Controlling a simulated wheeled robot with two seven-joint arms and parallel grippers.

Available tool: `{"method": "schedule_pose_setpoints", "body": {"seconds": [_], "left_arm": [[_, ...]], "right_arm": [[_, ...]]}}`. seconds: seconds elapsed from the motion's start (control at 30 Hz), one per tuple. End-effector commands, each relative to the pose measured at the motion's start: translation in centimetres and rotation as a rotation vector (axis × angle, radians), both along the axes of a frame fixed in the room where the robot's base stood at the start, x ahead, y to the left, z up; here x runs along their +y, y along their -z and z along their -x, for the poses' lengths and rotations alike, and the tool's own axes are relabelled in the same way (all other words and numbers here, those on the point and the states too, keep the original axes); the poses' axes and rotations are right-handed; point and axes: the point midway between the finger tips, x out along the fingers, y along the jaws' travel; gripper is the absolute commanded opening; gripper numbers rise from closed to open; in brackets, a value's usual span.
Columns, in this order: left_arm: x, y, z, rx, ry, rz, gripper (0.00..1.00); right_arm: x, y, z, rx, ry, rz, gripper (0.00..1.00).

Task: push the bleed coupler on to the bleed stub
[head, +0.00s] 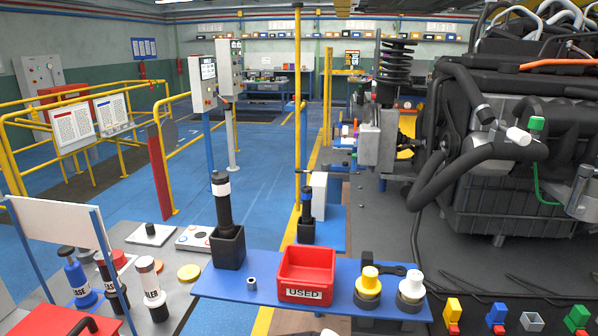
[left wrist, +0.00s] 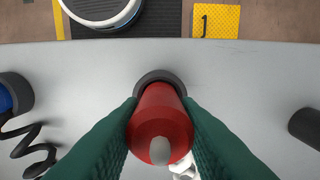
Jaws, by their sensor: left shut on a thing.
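In the left wrist view my left gripper (left wrist: 161,105) has its two green fingers closed on the sides of a red cylindrical piece (left wrist: 161,121) with a pale rounded tip. I take this piece to be the bleed coupler. A dark round collar (left wrist: 158,76) shows just beyond it, against a light grey surface; I cannot tell whether the two touch or whether the collar belongs to the piece. I cannot pick out the bleed stub for certain in either view. Neither gripper can be made out in the head view.
An engine (head: 510,190) with hoses fills the right. In the left wrist view, a coiled black cord (left wrist: 30,140) lies left and a dark cylinder (left wrist: 306,127) right.

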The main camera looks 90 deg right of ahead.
Motion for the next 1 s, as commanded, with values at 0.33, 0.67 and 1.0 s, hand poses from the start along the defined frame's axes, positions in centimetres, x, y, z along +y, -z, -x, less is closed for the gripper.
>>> {"method": "schedule_pose_setpoints", "body": {"seconds": [0.33, 0.67, 1.0], "left_arm": [[0.0, -2.4, 0.0, 0.000, 0.000, 0.000, 0.00], [0.0, -4.4, 0.0, -0.001, 0.000, 0.000, 0.00], [0.0, -5.6, 0.0, 0.000, 0.000, 0.000, 0.00]], "right_arm": [[0.0, -1.6, 0.0, 0.000, 0.000, 0.000, 0.36], [0.0, -2.9, 0.0, 0.000, 0.001, 0.000, 0.36], [0.0, -3.6, 0.0, 0.000, 0.001, 0.000, 0.36]]}}
